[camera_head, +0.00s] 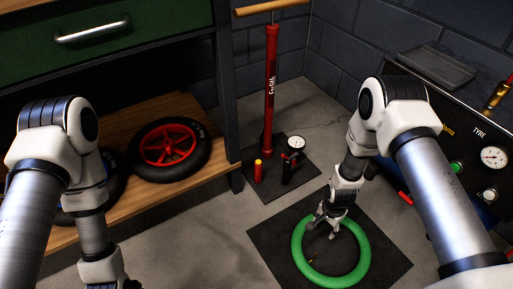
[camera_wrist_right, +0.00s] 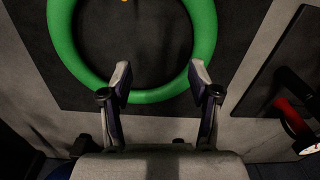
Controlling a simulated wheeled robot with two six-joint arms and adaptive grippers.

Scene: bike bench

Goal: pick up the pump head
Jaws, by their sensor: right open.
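The red floor pump (camera_head: 270,95) stands upright on a dark mat at the back, with a wooden handle on top. At its foot are a round white gauge (camera_head: 296,142), a small black part (camera_head: 288,170) and a red cylinder with a yellow top (camera_head: 258,170). I cannot tell for sure which part is the pump head. My right gripper (camera_head: 327,228) is open and empty above the green ring (camera_head: 362,262), in front of the pump. In the right wrist view its fingers (camera_wrist_right: 161,80) are spread over the ring's near edge. My left gripper is below the picture's edge.
The green ring lies on a black mat (camera_head: 268,240), with a small gold valve (camera_head: 313,260) inside it. A wheel with a red rim (camera_head: 165,147) lies on the wooden shelf at left. A panel with gauges (camera_head: 494,157) is at right. Bare floor separates the mats.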

